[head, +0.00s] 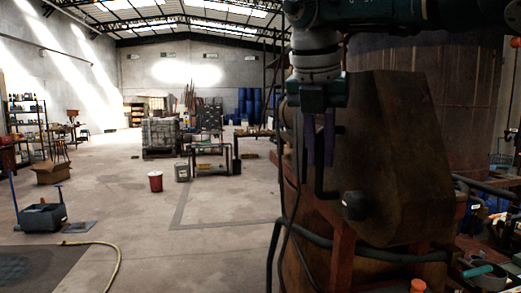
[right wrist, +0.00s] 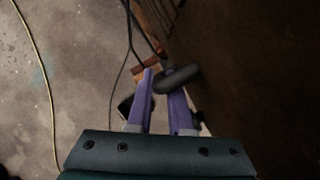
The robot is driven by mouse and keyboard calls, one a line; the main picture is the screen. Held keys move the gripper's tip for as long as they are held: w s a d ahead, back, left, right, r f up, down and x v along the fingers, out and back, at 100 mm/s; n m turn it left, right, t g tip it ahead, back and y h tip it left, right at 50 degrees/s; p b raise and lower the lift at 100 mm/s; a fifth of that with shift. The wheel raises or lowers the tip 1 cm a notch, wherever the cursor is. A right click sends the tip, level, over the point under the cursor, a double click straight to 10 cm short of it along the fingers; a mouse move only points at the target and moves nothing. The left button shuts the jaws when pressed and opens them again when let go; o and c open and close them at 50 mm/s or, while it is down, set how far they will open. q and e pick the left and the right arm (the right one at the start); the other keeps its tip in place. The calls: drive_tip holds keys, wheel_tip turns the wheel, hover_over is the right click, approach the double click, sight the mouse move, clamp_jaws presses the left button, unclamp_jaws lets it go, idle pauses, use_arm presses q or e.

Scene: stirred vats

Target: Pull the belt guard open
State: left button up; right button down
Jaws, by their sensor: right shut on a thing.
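The belt guard (head: 395,150) is a large brown, rusty-looking metal housing at the right of the head view. A dark bar handle (head: 320,182) is on its left side. My right gripper (head: 319,163) reaches down from above, with its purple fingers closed around the handle. In the right wrist view the dark handle (right wrist: 181,77) lies at the fingertips of my right gripper (right wrist: 162,82), beside the dark guard face. The fingers partly hide the handle. I cannot tell whether the guard is ajar. My left gripper is not in view.
A black knob (head: 355,206) sticks out low on the guard. A large brown vat (head: 455,100) stands behind it. Dark pipes and cables run below and left of the guard. The floor to the left is mostly clear, with a red bucket (head: 155,181) and a yellow hose (head: 112,262).

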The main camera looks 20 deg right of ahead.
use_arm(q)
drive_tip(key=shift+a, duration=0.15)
use_arm(e)
drive_tip(key=shift+w+d, duration=0.1)
drive_tip(key=c, duration=0.8)
unclamp_jaws()
drive_tip(key=shift+c, duration=0.2)
